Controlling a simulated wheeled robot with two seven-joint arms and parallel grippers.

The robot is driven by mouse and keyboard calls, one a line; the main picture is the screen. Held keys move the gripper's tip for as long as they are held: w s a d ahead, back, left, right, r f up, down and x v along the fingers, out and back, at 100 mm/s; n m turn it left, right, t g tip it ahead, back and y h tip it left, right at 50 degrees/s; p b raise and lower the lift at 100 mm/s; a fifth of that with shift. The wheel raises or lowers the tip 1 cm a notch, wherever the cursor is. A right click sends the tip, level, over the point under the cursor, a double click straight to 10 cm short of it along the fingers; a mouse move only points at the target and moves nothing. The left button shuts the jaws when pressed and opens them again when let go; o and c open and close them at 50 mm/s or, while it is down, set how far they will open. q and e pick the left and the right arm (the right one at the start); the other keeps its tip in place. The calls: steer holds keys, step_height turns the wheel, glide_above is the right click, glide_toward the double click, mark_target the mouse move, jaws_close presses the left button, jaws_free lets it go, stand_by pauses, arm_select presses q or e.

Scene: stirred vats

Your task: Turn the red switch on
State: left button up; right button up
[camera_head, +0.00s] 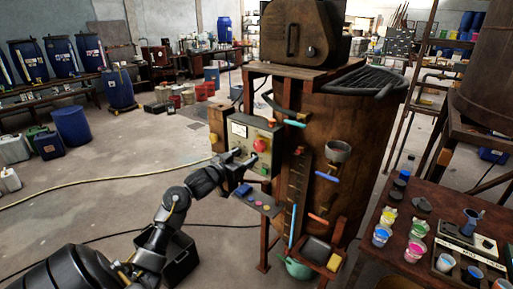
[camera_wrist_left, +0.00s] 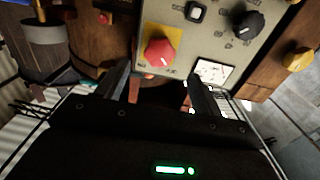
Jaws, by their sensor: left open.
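The red switch (camera_head: 260,145) is a red knob on the front of a pale control box (camera_head: 238,131) mounted beside the big brown vat. In the left wrist view the red switch (camera_wrist_left: 159,50) sits on a yellow square plate, with a white mark on its face. My left gripper (camera_head: 243,161) is just below and in front of the box face. In the left wrist view its two fingers (camera_wrist_left: 158,78) are apart, with nothing between them, and the switch lies just beyond the tips. I cannot tell whether a finger touches the box. My right gripper is not in view.
A small shelf (camera_head: 258,198) with coloured caps is below the box. The brown vat (camera_head: 345,120) stands right of it. A table with paint pots (camera_head: 415,250) is at right.

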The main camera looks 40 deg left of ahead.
mark_target(258, 147)
arm_select(q)
steer(key=w+p, duration=0.2)
steer(key=w, duration=0.6)
steer(key=shift+a, duration=0.1)
steer(key=shift+s, duration=0.1)
steer(key=c, duration=1)
